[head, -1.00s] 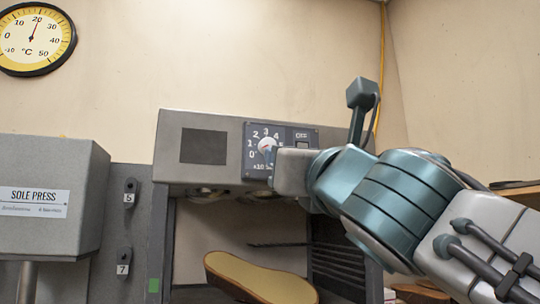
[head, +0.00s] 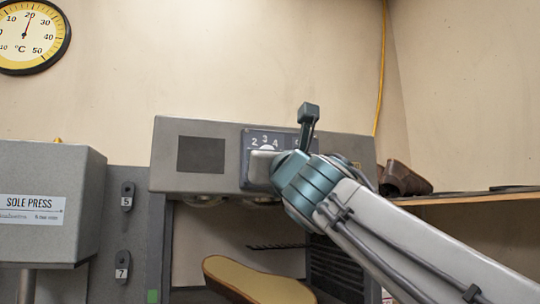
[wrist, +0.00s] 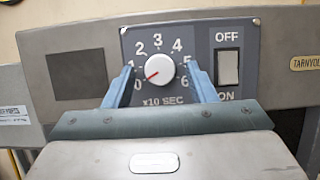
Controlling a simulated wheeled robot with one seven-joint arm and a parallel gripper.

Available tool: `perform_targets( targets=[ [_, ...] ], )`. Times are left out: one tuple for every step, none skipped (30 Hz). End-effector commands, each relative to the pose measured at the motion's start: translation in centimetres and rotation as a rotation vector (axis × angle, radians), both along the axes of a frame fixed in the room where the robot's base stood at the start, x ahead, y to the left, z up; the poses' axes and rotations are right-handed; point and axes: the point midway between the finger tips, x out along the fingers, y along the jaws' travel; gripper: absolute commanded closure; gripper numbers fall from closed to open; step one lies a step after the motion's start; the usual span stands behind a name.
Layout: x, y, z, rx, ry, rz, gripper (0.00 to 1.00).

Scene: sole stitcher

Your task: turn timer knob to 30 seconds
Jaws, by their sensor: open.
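The timer knob (wrist: 153,70) is a round white dial on a dark grey panel, with numbers 0 to 6 around it and "x10 SEC" below. Its red pointer line aims down-left at about 0. My gripper (wrist: 159,67) is open, with one blue finger on each side of the knob in the wrist view. Gaps show between the fingers and the knob; its depth relative to the knob is hard to judge. In the head view my gripper body (head: 264,168) covers most of the dial panel (head: 249,137), and the fingertips are hidden.
An OFF/ON rocker switch (wrist: 229,68) sits just right of the dial. The grey machine housing (head: 170,165) surrounds the panel. A tan sole (head: 255,280) lies below it. The sole press (head: 50,200) stands left, and a shelf with a brown shoe (head: 403,180) is right.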

Motion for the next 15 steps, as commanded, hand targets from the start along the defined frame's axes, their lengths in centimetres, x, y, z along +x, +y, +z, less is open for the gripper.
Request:
perform_targets(
  targets=[
    [-0.01, 0.0, -0.01, 0.0, 0.0, 0.0, 0.49],
    [-0.01, 0.0, -0.02, 0.0, 0.0, 0.0, 0.49],
    [-0.01, 0.0, -0.02, 0.0, 0.0, 0.0, 0.49],
    [-0.01, 0.0, -0.03, 0.0, 0.0, 0.0, 0.54],
    [-0.01, 0.0, -0.02, 0.0, 0.0, 0.0, 0.63],
    [-0.01, -0.01, -0.03, 0.0, 0.0, 0.0, 0.74],
    [-0.02, -0.02, -0.03, 0.0, 0.0, 0.0, 0.82],
    [-0.02, -0.02, -0.03, 0.0, 0.0, 0.0, 0.91],
    [-0.02, -0.02, -0.03, 0.0, 0.0, 0.0, 0.93],
    [-0.02, -0.01, -0.03, 0.0, 0.0, 0.0, 0.93],
    [-0.02, -0.02, -0.03, 0.0, 0.0, 0.0, 0.93],
    [-0.02, -0.01, -0.03, 0.001, 0.0, 0.0, 0.93],
    [-0.01, -0.01, -0.04, 0.002, 0.001, 0.0, 0.93],
    [-0.02, -0.02, -0.05, 0.004, 0.001, 0.0, 0.93],
    [-0.01, -0.03, -0.06, 0.008, 0.002, -0.001, 0.93]
  ],
)
